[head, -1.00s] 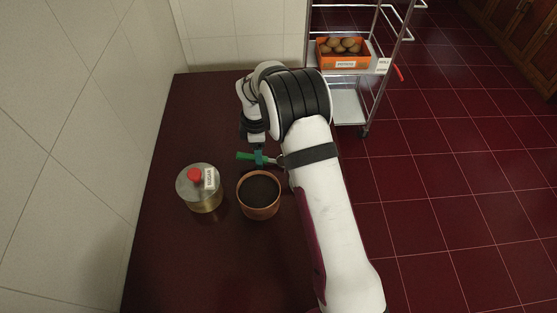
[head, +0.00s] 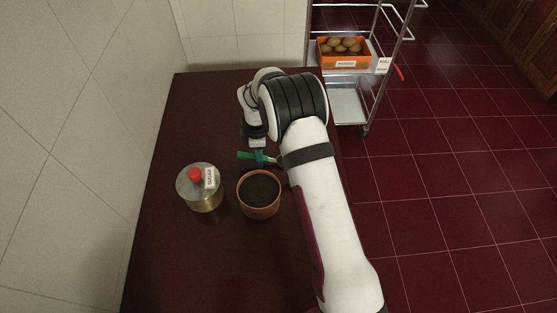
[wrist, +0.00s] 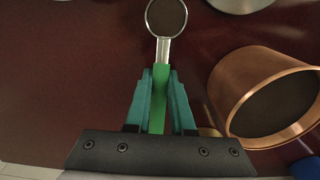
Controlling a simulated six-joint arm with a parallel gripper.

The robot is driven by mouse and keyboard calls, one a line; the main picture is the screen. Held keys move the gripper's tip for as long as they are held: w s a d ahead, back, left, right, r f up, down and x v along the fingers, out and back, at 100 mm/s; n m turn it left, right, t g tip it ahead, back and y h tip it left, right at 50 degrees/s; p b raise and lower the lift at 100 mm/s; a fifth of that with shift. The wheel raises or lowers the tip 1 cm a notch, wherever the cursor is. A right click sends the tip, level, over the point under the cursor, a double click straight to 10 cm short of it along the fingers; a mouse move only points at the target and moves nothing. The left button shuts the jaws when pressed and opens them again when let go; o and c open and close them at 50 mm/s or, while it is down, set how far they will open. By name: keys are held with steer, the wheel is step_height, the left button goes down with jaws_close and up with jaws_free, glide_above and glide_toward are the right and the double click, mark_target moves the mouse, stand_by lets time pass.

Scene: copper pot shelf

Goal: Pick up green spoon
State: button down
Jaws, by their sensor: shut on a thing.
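The green spoon has a green handle (wrist: 157,88) and a metal neck and round bowl (wrist: 167,17), seen in the wrist view. My gripper (wrist: 160,75) has teal fingers on both sides of the handle and is shut on it. In the head view, the green handle (head: 244,155) sticks out to the left of my gripper (head: 259,155), just behind the copper pot. The spoon's bowl is hard to make out there, close to my arm. Whether the spoon touches the table is unclear.
A copper pot (head: 258,211) with dark contents stands close in front of my gripper. A lidded sugar tin (head: 205,203) with a red knob stands to its left. The table (head: 200,110) is bare at the back left. A metal cart (head: 347,105) holds an orange box (head: 343,60).

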step_height(320, 180, up, 4)
steer(key=shift+d+r, duration=0.1)
steer(key=shift+r, duration=0.15)
steer(key=s+d+r, duration=0.3)
steer(key=d+r, duration=0.4)
steer(key=d, duration=0.4)
steer(key=s+r+m, duration=0.4)
steer(key=r+m, duration=0.4)
steer(key=m, duration=0.1)
steer(key=s+d+r+m, duration=0.1)
steer(key=s+r+m, duration=0.4)
steer(key=r+m, duration=0.4)
steer(key=shift+s, duration=0.2)
steer(key=shift+f, duration=0.1)
